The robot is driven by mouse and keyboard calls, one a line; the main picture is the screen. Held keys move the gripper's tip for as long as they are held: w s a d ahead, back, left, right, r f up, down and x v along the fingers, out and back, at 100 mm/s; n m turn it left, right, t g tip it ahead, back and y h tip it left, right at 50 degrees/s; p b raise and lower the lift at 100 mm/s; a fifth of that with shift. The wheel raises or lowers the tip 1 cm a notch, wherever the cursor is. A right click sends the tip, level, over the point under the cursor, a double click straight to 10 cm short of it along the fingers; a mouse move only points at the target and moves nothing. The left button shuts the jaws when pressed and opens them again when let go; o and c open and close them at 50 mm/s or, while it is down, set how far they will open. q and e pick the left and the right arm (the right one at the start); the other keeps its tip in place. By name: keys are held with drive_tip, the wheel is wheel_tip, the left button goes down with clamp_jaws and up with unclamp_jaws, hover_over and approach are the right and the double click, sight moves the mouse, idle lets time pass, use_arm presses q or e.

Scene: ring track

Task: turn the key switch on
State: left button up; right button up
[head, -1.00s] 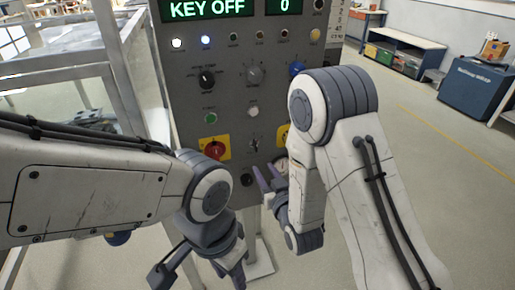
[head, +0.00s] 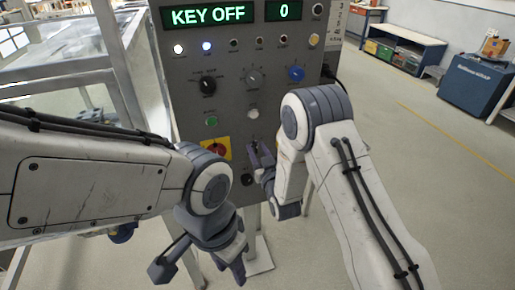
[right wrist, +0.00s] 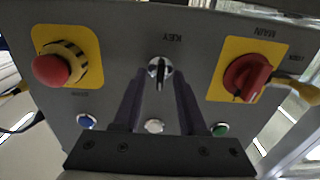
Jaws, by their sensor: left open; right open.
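The key switch (right wrist: 160,70) is a round silver lock with a dark key, on the grey control panel (head: 185,100). In the right wrist view it lies just beyond and between my right gripper's fingertips (right wrist: 157,80), the label upside down. My right gripper (head: 258,153) is open in front of the switch and largely covers it in the head view. Whether the fingers touch the key cannot be told. The panel's display (head: 209,16) reads KEY OFF. My left gripper (head: 200,268) is open, low in front of the panel, and holds nothing.
A red main switch (head: 217,149) on a yellow plate sits left of the key switch. A red emergency button (right wrist: 52,69) sits on its other side. A metal frame (head: 115,60) stands left.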

drive_tip(key=shift+c, duration=0.3)
clamp_jaws()
